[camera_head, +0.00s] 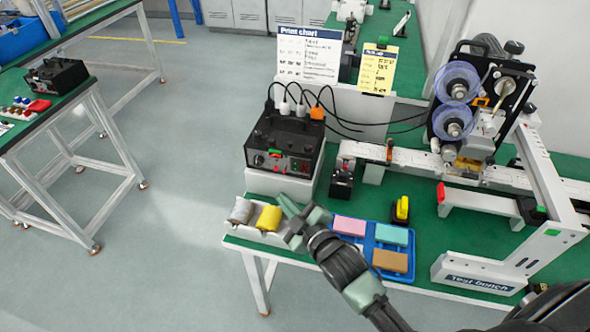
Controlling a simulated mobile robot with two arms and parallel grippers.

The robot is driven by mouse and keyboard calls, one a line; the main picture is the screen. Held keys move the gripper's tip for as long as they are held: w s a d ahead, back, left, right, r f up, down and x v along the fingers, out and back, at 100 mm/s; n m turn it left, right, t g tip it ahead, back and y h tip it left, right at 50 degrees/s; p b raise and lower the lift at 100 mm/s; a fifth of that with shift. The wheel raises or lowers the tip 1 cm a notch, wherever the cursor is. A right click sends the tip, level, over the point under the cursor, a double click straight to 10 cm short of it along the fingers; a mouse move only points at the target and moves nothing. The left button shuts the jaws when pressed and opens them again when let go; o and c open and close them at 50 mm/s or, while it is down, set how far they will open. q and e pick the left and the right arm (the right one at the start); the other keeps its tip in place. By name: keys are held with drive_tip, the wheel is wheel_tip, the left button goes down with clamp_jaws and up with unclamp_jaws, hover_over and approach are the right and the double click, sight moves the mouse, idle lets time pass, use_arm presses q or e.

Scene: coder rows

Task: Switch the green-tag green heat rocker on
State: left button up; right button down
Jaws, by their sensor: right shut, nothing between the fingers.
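A black control box (285,143) stands on a white block at the left end of the green bench. Its front panel carries a pale knob, a green tag (274,152) and small red and orange parts. The green heat rocker is too small to single out, and I cannot tell its position. My right gripper (287,204) is shut and empty. In the picture it is below the box's front, apart from the panel, over the edge of the white bin with rolls. My left gripper is not in view.
A blue tray (369,262) with pink, teal and brown blocks lies beside my right arm. A white bin (262,236) holds grey and yellow rolls. A small black device (341,183) stands right of the box. A coding machine (456,108) stands at the right.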

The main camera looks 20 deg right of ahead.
sight(295, 166)
drive_tip(key=shift+w+d, duration=0.1)
drive_tip(key=shift+w+d+f+b, duration=0.25)
drive_tip(key=shift+w+d+b, duration=0.45)
drive_tip(key=shift+w, duration=0.45)
drive_tip(key=shift+w+d+f+b, duration=0.2)
drive_tip(key=shift+w+d+b, duration=0.25)
drive_tip(key=shift+w+d, duration=0.6)
drive_tip(key=shift+w+d+f+b, duration=0.25)
drive_tip(key=shift+w+d+b, duration=0.35)
drive_tip(key=shift+w, duration=0.7)
drive_tip(key=shift+w+d, duration=0.25)
drive_tip(key=shift+w, duration=0.1)
drive_tip(key=shift+w+d, duration=0.2)
drive_tip(key=shift+w, duration=0.05)
idle(0.5)
drive_tip(key=shift+s+a+p, duration=0.45)
drive_tip(key=shift+s+p, duration=0.1)
drive_tip(key=shift+s, duration=0.1)
